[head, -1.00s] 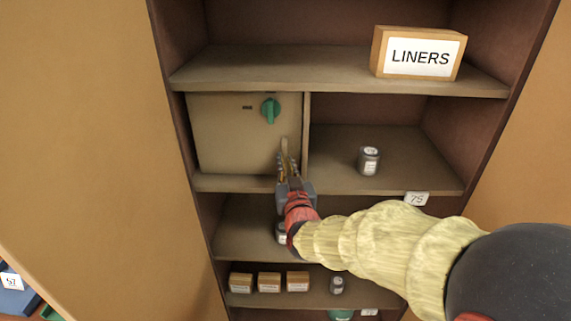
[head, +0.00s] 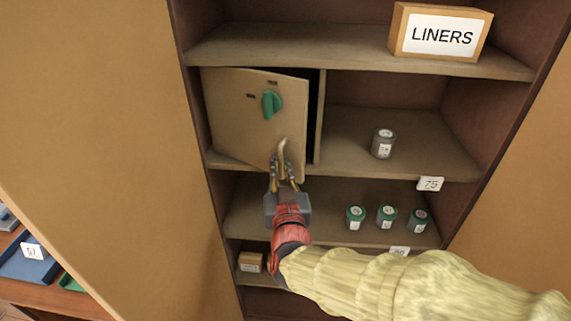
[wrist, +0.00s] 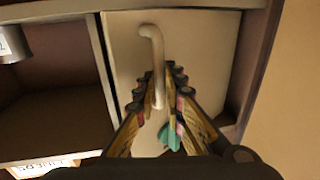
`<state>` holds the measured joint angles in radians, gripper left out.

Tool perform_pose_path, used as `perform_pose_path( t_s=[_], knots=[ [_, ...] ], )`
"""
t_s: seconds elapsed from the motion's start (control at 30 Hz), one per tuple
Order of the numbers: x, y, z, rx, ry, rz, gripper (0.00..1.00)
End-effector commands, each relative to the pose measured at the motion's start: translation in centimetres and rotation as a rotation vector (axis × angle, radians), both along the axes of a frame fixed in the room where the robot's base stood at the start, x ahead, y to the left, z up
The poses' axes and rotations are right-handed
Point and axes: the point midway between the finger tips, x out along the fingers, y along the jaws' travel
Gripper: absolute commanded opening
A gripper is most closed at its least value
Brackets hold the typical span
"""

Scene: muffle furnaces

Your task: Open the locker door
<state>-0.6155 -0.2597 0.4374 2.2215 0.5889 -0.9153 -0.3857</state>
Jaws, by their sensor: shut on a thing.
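The locker door (head: 235,115) is a beige panel in the left half of a shelf in the head view. It stands slightly ajar, with a dark gap along its right edge. A green knob (head: 272,104) sits on its upper part. A pale bar handle (head: 284,155) is at its lower right. My gripper (head: 283,172) is shut on the handle from below. In the wrist view the fingers (wrist: 160,95) close on both sides of the handle (wrist: 154,50), and the green knob (wrist: 171,137) shows partly between them.
A grey jar (head: 383,143) stands on the shelf right of the locker. A LINERS box (head: 440,32) is on the shelf above. Several green-lidded jars (head: 387,216) stand on the shelf below. A large tan panel (head: 110,150) stands at the left.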

Motion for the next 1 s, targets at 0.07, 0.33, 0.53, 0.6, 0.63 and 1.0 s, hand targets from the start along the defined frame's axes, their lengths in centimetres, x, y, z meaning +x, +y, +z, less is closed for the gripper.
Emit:
perform_pose_path(
  t_s=[0.07, 0.33, 0.53, 0.6, 0.63, 1.0],
  knots=[
    [0.1, 0.6, 0.6, 0.002, -0.010, 0.011, 0.00],
    [0.1, 0.4, 0.5, 0.001, -0.008, 0.008, 0.24],
    [0.1, 0.3, 0.4, 0.002, -0.006, 0.005, 0.29],
    [0.1, 0.2, 0.3, 0.002, -0.005, 0.005, 0.29],
    [0.1, 0.2, 0.3, 0.002, -0.005, 0.005, 0.29],
    [-3.2, -0.2, 0.3, 0.003, -0.005, 0.007, 0.29]
  ],
)
